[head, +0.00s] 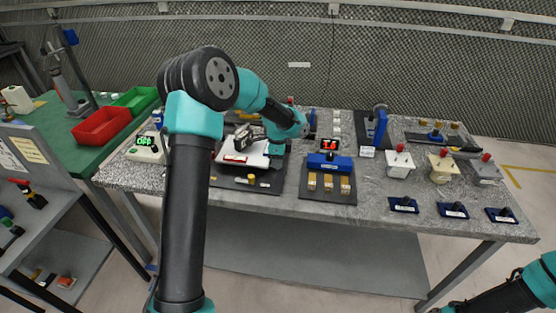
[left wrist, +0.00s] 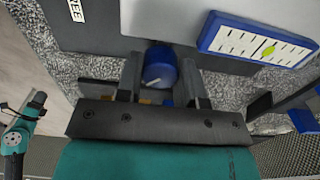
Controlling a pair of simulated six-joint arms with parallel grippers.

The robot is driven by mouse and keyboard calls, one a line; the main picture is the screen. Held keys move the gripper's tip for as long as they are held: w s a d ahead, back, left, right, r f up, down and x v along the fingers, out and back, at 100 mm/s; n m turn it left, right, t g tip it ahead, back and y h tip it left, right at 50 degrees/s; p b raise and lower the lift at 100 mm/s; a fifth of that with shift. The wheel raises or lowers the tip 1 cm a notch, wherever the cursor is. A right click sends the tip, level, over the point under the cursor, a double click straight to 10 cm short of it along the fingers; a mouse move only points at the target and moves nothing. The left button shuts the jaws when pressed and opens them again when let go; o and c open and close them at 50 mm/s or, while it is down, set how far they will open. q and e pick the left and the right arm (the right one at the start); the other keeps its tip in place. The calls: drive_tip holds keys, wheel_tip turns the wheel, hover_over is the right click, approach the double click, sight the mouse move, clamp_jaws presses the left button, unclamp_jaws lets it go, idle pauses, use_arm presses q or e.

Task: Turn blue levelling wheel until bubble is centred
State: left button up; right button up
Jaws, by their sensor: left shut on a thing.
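The blue levelling wheel (left wrist: 158,66) shows in the left wrist view between the two fingers of my left gripper (left wrist: 161,76). The gripper is shut on it. A pale mark shows on the wheel's near side. A spirit level (left wrist: 231,36) with a blue frame, white ticked face and green bubble (left wrist: 265,49) lies to the right. The bubble appears near the middle of the scale; I cannot tell whether it is exactly centred. In the head view my left gripper reaches down at the white platform (head: 248,153), and the wheel is hidden. My right arm (head: 520,290) is at the bottom right; its jaws are unclear.
A green-display box (head: 146,148) stands left. Several switch boxes (head: 399,163) and blue-based knobs (head: 403,204) fill the bench's right side. Red (head: 101,126) and green bins are at left.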

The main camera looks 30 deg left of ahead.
use_arm(q)
drive_tip(key=c, duration=0.3)
drive_tip(key=shift+c, duration=0.2)
drive_tip(key=shift+n, duration=2.9)
drive_tip(key=o, duration=0.9)
drive_tip(key=shift+a, duration=0.1)
